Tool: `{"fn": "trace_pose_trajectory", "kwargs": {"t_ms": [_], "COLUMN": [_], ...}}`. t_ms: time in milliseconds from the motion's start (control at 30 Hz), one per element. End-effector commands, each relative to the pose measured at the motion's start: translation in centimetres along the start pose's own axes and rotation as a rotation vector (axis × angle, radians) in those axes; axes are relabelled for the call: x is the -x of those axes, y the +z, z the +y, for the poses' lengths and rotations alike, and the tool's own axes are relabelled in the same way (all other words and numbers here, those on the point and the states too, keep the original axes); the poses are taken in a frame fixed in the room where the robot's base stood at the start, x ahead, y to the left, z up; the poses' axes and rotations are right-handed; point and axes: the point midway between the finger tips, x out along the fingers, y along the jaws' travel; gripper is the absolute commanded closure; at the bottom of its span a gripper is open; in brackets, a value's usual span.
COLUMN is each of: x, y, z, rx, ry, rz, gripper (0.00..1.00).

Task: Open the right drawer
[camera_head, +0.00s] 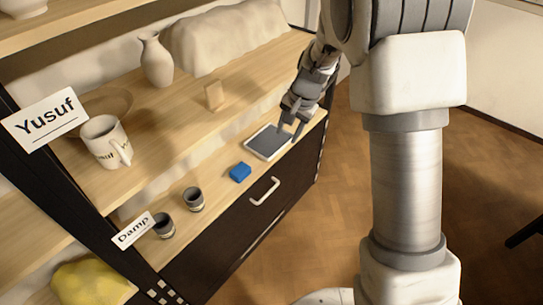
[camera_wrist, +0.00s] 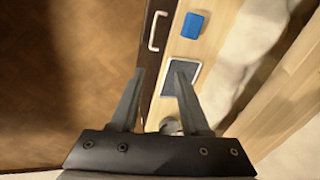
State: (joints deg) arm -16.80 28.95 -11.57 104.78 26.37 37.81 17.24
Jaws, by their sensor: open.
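The drawer (camera_head: 238,237) has a dark front and a pale bar handle (camera_head: 265,191). It looks shut, flush below the lower wooden shelf. The handle also shows in the wrist view (camera_wrist: 158,31), ahead of the fingers and between their lines. My gripper (camera_head: 291,128) is open and empty, above the shelf's right end near a tablet-like grey panel with a white rim (camera_head: 268,142). In the wrist view my gripper (camera_wrist: 158,75) has its fingers apart, one over the floor side of the drawer front and one over the panel. No second drawer can be made out.
A blue block (camera_head: 240,172) and two small dark cups (camera_head: 193,199) stand on the lower shelf. A mug (camera_head: 104,142), a vase (camera_head: 156,61) and a small wooden block (camera_head: 214,96) stand on the shelf above. Open parquet floor (camera_head: 290,240) lies before the drawer.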

Motion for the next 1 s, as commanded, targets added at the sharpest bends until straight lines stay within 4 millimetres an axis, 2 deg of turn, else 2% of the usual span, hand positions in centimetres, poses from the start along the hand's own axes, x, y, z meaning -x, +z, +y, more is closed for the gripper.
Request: {"fn": "trace_pose_trajectory", "kwargs": {"t_ms": [33,100,200,300,400,667,1000], "x": [-3.9,-7.5,-11.9,-15.2,-17.1,-20.0,-27.2], "y": [-0.2,-0.5,-0.7,-0.7,-0.8,-0.7,-0.4], "z": [0.2,0.2,0.4,0.6,0.8,1.1,1.8], "rx": [-0.02,-0.05,-0.086,-0.109,-0.127,-0.135,-0.134], "ry": [0.018,0.034,0.055,0.07,0.079,0.086,0.087], "rz": [-0.011,-0.018,-0.022,-0.025,-0.024,-0.026,-0.026], "gripper": [0.54,0.54,0.54,0.54,0.54,0.54,0.54]}}
